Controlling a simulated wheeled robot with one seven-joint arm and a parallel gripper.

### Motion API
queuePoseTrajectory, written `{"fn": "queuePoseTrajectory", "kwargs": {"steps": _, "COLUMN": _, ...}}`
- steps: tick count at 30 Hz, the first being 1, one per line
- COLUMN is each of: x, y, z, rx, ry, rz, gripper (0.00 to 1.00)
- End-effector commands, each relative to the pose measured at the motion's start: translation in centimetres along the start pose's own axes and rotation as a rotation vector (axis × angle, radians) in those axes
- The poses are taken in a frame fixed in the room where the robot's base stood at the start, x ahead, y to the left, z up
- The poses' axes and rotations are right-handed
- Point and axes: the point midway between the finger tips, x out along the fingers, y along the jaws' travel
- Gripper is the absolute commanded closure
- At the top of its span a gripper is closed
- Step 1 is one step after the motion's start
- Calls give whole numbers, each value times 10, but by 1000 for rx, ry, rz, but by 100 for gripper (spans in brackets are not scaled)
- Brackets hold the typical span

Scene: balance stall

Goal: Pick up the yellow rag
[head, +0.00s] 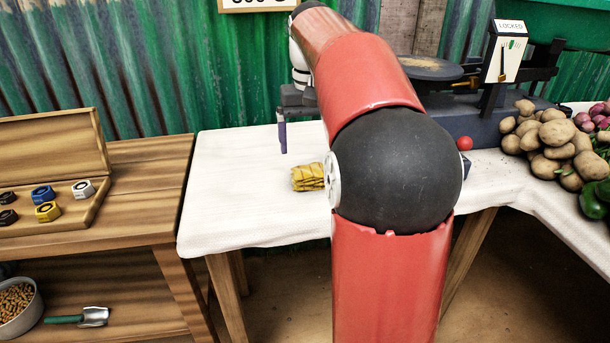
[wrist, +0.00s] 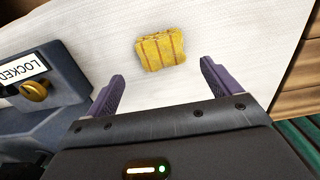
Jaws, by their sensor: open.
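The yellow rag (head: 308,177) lies folded on the white-covered table (head: 225,205), partly hidden behind my arm in the head view. In the wrist view the rag (wrist: 161,50) shows whole, with brownish stripes, on the white cloth. My gripper (wrist: 163,85) is open and empty in the wrist view, its two purple fingers apart. The rag appears beyond the fingertips, roughly between their lines, and apart from them. In the head view one finger of my gripper (head: 283,138) shows above the table, behind and left of the rag; the other finger is hidden by my arm.
A scale marked LOCKED (head: 502,50) stands at the back right, its base also in the wrist view (wrist: 60,85). A wooden bench (head: 150,165) with an open box of weights is left. The cloth around the rag is clear.

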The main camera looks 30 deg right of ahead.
Motion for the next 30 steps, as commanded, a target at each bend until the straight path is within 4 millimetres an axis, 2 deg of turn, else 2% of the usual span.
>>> {"fn": "queuePoseTrajectory", "kwargs": {"steps": 18, "x": 74, "y": -2, "z": 2, "rx": 2, "ry": -3, "rz": 0, "gripper": 11}}
{"fn": "queuePoseTrajectory", "kwargs": {"steps": 26, "x": 77, "y": -2, "z": 1, "rx": 1, "ry": -1, "rz": 0, "gripper": 11}}
{"fn": "queuePoseTrajectory", "kwargs": {"steps": 30, "x": 76, "y": -2, "z": 1, "rx": 1, "ry": -1, "rz": 0, "gripper": 27}}
